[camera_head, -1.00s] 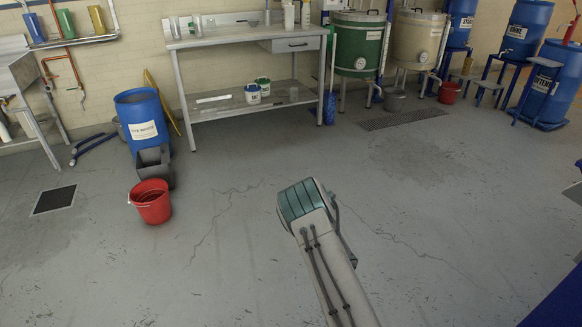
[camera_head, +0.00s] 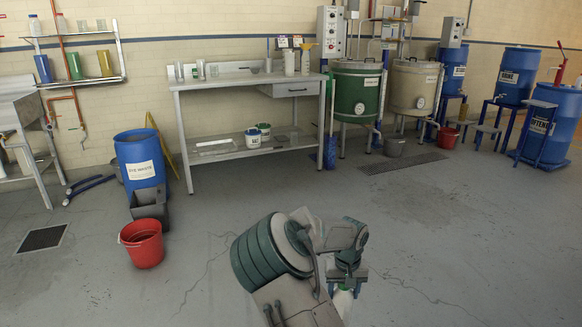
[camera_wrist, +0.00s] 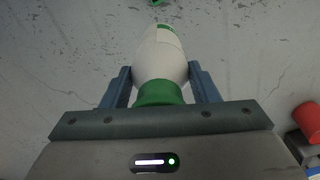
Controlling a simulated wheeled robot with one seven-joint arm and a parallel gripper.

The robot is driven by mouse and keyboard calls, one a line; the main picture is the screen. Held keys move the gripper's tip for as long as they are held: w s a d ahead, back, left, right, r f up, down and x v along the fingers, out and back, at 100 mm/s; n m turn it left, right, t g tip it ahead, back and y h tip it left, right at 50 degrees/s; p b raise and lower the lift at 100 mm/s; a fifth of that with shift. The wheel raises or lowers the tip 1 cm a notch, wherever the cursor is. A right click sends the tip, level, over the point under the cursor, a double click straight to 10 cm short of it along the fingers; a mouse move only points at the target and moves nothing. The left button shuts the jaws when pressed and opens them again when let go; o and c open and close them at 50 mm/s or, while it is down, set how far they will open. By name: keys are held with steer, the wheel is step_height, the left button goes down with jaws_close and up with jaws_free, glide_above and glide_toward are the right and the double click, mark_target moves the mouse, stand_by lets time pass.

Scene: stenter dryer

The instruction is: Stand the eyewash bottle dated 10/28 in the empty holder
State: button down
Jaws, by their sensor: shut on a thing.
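My gripper (camera_head: 347,278) is shut on a white bottle with a green collar (camera_wrist: 160,58). In the wrist view the bottle lies between the two blue-grey fingers, its green collar nearest the palm and its white body pointing away. A green-and-white label edge shows on its far part, but no date can be read. In the head view only a small part of the bottle (camera_head: 343,302) shows below my gripper, above the floor. I cannot make out an empty holder in either view.
A workbench (camera_head: 240,80) with small bottles and a drawer stands at the back wall. A red bucket (camera_head: 142,245) and a blue drum (camera_head: 139,160) are at left. Green (camera_head: 357,95) and cream vats (camera_head: 414,88) and blue drums (camera_head: 517,75) are at right. The middle floor is clear.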

steer(key=s+r+p, duration=0.4)
steer(key=r+p, duration=0.6)
steer(key=p, duration=0.2)
steer(key=s+r+p, duration=0.5)
steer(key=r+p, duration=0.6)
steer(key=shift+r+p, duration=0.25)
steer(key=shift+p, duration=0.15)
steer(key=shift+w+f, duration=0.1)
steer(key=shift+f, duration=0.05)
